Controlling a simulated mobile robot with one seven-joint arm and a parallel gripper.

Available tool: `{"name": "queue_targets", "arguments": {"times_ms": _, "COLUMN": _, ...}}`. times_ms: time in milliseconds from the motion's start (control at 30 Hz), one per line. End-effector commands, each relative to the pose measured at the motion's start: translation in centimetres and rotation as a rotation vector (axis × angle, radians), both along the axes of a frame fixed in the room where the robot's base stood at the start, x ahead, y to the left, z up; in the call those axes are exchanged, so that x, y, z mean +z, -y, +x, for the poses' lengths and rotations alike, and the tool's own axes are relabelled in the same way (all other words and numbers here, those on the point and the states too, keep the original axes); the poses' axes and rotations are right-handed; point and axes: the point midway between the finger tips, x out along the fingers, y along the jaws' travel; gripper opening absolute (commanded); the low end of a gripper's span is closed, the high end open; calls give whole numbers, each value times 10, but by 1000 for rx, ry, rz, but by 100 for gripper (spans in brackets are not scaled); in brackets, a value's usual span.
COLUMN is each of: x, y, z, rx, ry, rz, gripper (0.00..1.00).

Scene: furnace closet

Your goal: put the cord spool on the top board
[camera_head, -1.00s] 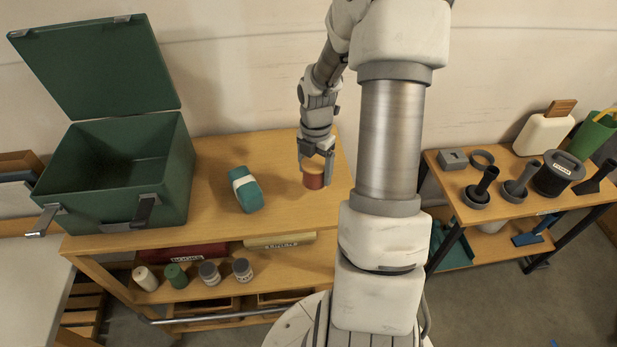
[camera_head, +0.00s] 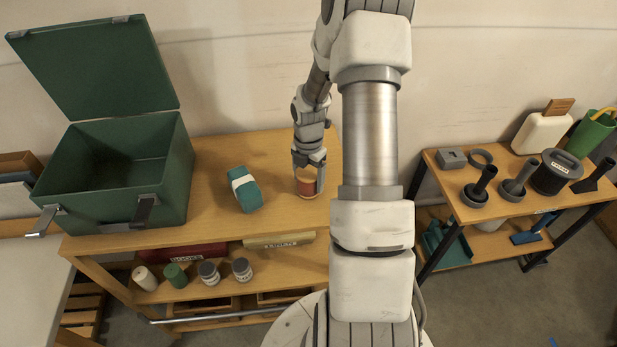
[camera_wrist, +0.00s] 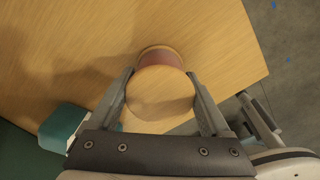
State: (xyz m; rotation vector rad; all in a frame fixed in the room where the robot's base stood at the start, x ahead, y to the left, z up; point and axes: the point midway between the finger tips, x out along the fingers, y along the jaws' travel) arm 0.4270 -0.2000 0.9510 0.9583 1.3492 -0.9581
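The cord spool (camera_head: 306,187) is a short reddish-brown cylinder with pale wooden ends. It is upright at the right part of the wooden unit's top board (camera_head: 270,157). My gripper (camera_head: 309,177) comes down from above with one finger on each side of the spool. In the wrist view, the spool's round pale end (camera_wrist: 160,94) fills the gap between the fingers, which look closed against it. The spool is on or just above the board; I cannot tell whether it touches.
A teal bundle with a white band (camera_head: 245,189) lies left of the spool. An open green box (camera_head: 125,185) stands at the board's left end. Jars and spools stand on the lower shelf (camera_head: 300,257). A separate table (camera_head: 480,212) with tools stands at the right.

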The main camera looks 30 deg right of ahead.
Motion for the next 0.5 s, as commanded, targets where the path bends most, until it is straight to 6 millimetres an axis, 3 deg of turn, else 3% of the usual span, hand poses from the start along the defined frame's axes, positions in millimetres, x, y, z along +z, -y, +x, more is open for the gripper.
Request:
{"name": "queue_targets", "arguments": {"times_ms": 33, "x": 0, "y": 0, "z": 0, "rx": 0, "ry": 0, "rz": 0, "gripper": 89}}
{"name": "queue_targets", "arguments": {"times_ms": 100, "x": 0, "y": 0, "z": 0, "rx": 0, "ry": 0, "rz": 0, "gripper": 100}}
{"name": "queue_targets", "arguments": {"times_ms": 367, "x": 1, "y": 0, "z": 0, "rx": 0, "ry": 0, "rz": 0, "gripper": 100}}
{"name": "queue_targets", "arguments": {"times_ms": 500, "x": 13, "y": 1, "z": 1, "rx": -2, "ry": 5, "rz": -2, "gripper": 100}}
